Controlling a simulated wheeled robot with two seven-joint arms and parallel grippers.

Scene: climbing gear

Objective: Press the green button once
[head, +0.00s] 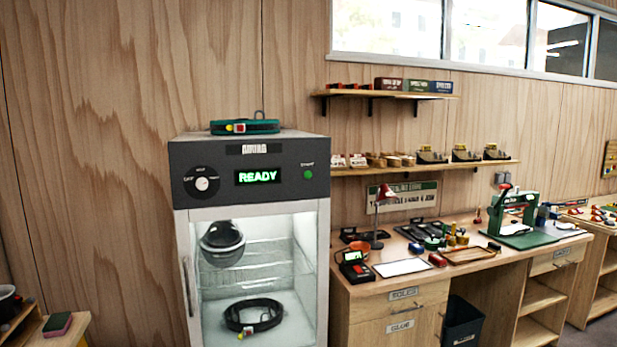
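The green button (308,174) is a small round button on the right side of the dark control panel (222,192), at the top of a grey cabinet (322,270). A lit display (258,177) left of it reads READY in green. A round knob (202,184) sits at the panel's left. Behind the clear door, a dark helmet-like item (222,243) sits high on the left and a black strap coil (253,315) lies at the bottom. Neither of my grippers shows in the head view.
A green strap coil (245,127) lies on the cabinet top. To the right, a wooden workbench (400,285) holds a red lamp (384,193), tools and a green press (518,210). Wall shelves (425,168) hang above it. A dark bin (462,325) stands below. A low wooden stand is at lower left.

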